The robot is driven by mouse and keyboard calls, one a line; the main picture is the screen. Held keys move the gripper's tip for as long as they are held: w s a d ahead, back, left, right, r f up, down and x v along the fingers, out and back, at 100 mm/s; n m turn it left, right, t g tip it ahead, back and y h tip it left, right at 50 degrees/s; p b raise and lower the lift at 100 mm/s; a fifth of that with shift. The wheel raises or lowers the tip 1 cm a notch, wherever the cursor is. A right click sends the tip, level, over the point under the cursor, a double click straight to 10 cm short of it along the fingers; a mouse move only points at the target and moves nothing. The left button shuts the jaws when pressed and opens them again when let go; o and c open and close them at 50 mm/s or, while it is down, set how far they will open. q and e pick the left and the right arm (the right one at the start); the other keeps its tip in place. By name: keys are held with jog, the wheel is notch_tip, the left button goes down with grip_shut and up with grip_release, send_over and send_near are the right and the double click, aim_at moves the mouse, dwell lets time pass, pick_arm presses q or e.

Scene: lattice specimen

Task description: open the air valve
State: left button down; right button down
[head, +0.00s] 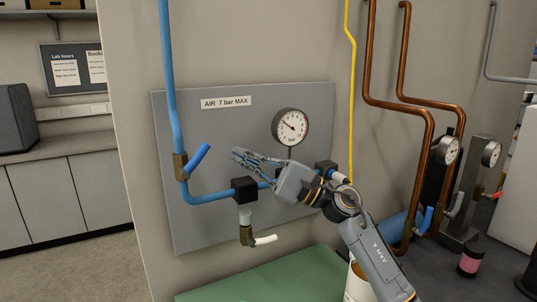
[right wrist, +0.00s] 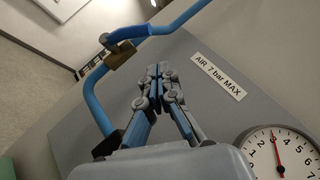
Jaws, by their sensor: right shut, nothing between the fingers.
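The air valve is a brass body (head: 180,168) with a blue lever (head: 198,158) on the blue pipe, left of the "AIR 7 bar MAX" label. The lever slants up and right, away from the vertical pipe. In the right wrist view the brass body (right wrist: 121,57) and blue lever (right wrist: 130,34) show beyond the fingertips. My right gripper (head: 236,155) is shut and empty, in front of the grey panel, right of the lever and apart from it. In the right wrist view its fingertips (right wrist: 158,71) are together. My left gripper is not in view.
The round gauge (head: 290,126) is above my right gripper. A white-handled brass valve (head: 263,240) hangs below the blue pipe (head: 213,198). Copper pipes (head: 428,140) and a yellow pipe (head: 350,90) run to the right. A green surface (head: 265,277) lies below the panel (head: 190,230).

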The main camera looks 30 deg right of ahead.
aim_at(196, 159)
jog(key=a, duration=0.1)
jog(key=a+r+p, duration=0.1)
jog(key=s+a+r+p, duration=0.1)
jog(key=shift+a, duration=0.2)
dwell(0.4)
jog(key=shift+a+r+n+g, duration=0.1)
jog(key=shift+r+n+g, duration=0.1)
jog(key=shift+n+g, duration=0.1)
